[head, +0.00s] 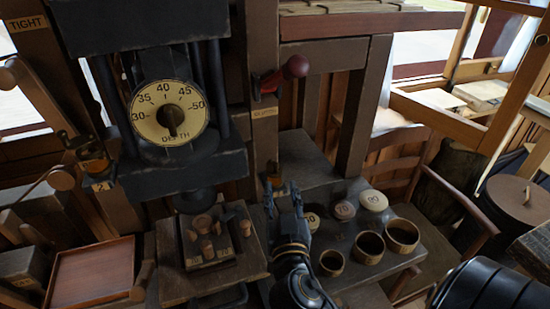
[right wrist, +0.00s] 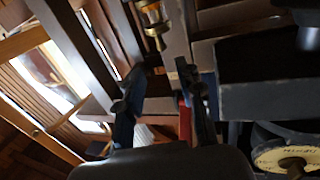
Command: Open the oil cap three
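A small brass oil cup (head: 95,160) sits at the left of the dark press, above a small tag (head: 102,185) whose marking I cannot read surely. Another small brass fitting (head: 275,181) shows just beyond my right gripper (head: 283,193), partly hidden by it. In the right wrist view a brass fitting with a stem (right wrist: 152,22) shows at the top, ahead of the fingers and apart from them. I cannot tell which one is oil cap three. My right gripper is open, with nothing seen between its fingertips (right wrist: 158,88). My left gripper is not in view.
The press dial (head: 170,110) and a red lever with a round knob (head: 297,66) are ahead. Turned cups (head: 368,248) and numbered round pieces (head: 374,200) stand on the bench right of my right arm.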

